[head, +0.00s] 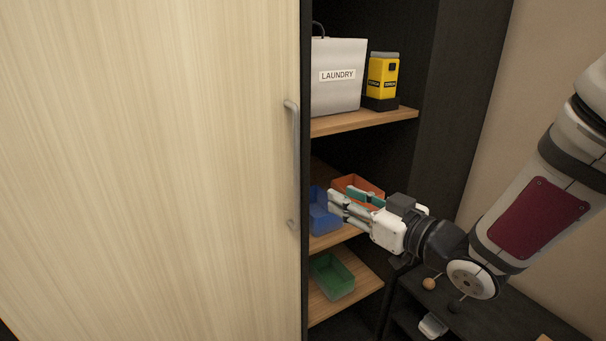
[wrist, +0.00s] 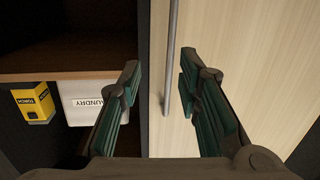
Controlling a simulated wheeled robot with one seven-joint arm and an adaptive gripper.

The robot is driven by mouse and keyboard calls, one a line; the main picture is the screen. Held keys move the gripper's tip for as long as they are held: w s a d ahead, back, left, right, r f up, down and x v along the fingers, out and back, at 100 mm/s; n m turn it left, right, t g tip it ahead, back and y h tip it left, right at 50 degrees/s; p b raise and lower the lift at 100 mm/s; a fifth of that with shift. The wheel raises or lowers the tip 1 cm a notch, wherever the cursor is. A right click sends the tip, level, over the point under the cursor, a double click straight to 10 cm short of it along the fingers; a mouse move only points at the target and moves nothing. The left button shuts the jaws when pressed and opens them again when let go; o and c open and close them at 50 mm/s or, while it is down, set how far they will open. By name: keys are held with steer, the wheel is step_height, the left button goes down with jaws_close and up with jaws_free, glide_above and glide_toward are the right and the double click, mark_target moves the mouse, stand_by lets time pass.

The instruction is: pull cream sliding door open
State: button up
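The cream sliding door (head: 150,170) fills the left of the head view and covers the left part of the cabinet. Its vertical grey bar handle (head: 294,165) is near its right edge. My gripper (head: 336,202) is to the right of the handle, in front of the open shelves, with its fingers pointing left. In the wrist view my gripper (wrist: 158,82) is open, and the handle (wrist: 170,60) lies in the gap between the fingers, beyond them. The cream door (wrist: 250,45) is behind it. I see no contact with the handle.
Open shelves hold a white laundry box (head: 338,75), a yellow torch box (head: 382,80), an orange bin (head: 357,187), a blue bin (head: 322,213) and a green bin (head: 332,277). A dark low unit (head: 480,320) stands at lower right, below my arm.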

steer(key=w+a+y+b, duration=0.1)
steer(key=w+a+b, duration=0.3)
steer(key=w+a, duration=0.5)
steer(key=shift+a, duration=0.85)
steer(key=shift+r, duration=0.1)
steer(key=shift+c, duration=0.5)
jaws_close()
